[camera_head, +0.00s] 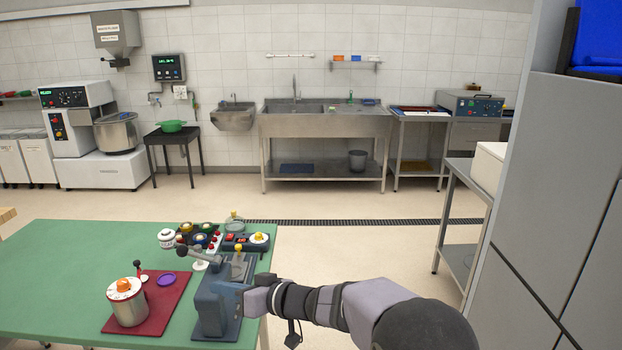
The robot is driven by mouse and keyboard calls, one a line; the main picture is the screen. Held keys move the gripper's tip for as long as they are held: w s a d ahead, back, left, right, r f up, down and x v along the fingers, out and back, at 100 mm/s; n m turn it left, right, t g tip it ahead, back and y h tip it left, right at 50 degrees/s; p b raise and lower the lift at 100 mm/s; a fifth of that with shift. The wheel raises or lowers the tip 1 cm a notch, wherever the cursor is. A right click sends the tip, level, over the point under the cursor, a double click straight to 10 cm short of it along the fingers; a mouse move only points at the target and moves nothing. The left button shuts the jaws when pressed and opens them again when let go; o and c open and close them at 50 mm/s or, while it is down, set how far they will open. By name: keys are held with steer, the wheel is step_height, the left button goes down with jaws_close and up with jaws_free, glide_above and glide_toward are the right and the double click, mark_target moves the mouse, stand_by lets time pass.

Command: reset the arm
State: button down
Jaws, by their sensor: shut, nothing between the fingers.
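My arm reaches in from the lower right, low in the view, and its pale wrist ends beside a blue-grey device (210,306) at the right side of the green table (60,265). Whether the wrist touches the device I cannot tell.
A red mat (163,309) bears a white-and-steel pot (127,304) and a purple disc (166,280). Several knobs and a control box (246,243) stand behind the device. A grey cabinet (560,210) closes off the right. Open floor (370,260) lies beyond the table.

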steer(key=w+d+f+m+t+h, duration=0.2)
steer(key=d+h, duration=0.2)
steer(key=d, duration=0.5)
steer(key=w+d+f+m+t+h, duration=0.15)
steer(key=d+h, duration=0.25)
steer(key=d, duration=0.5)
steer(key=s+d+f+m+g+h+p, duration=0.25)
steer(key=s+d+f+h, duration=0.25)
steer(key=s+d, duration=0.65)
steer(key=s+d+f+g, duration=0.1)
steer(key=s+g, duration=0.1)
steer(key=s, duration=0.5)
steer(key=s+d+f+m+g, duration=0.1)
steer(key=s+d+f+g, duration=0.1)
steer(key=s, duration=0.4)
steer(key=s+d+f+g, duration=0.1)
steer(key=s+g, duration=0.3)
steer(key=s, duration=0.3)
steer(key=shift+s+d+f+m, duration=0.25)
steer(key=shift+s+m, duration=0.05)
